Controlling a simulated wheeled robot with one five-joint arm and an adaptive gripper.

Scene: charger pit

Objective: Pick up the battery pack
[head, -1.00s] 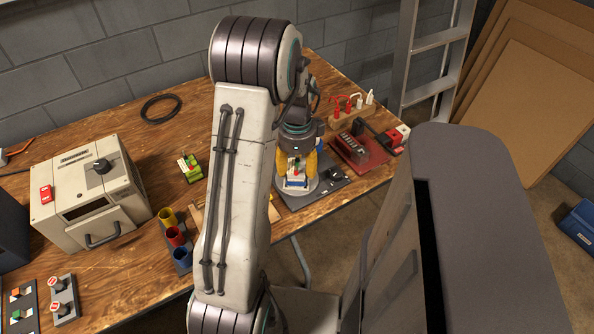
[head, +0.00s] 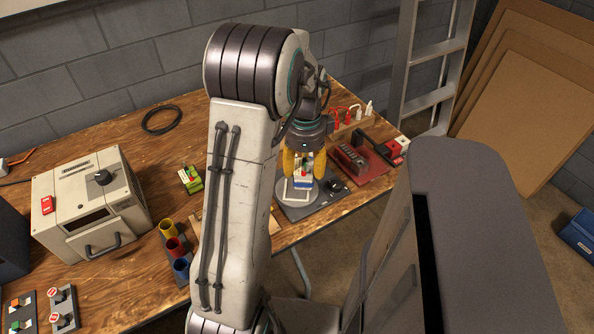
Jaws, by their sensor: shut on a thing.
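The battery pack (head: 302,181) is a small block with white, blue, red and green parts. My gripper (head: 304,170) has yellow fingers and is shut on it from above, one finger on each side. The pack hangs upright over a dark grey plate (head: 327,202) with a pale pad (head: 294,197) on it. It seems to be above the pad, but the gap is hard to judge from this angle. The fingers hide part of the pack's sides.
A green and white block (head: 190,180) lies left of my arm. Yellow, red and blue cups (head: 173,247) stand in front of it, near a beige box (head: 90,205). A dark red base (head: 370,162) with a black device and a rack (head: 351,123) of red and white pieces are to the right.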

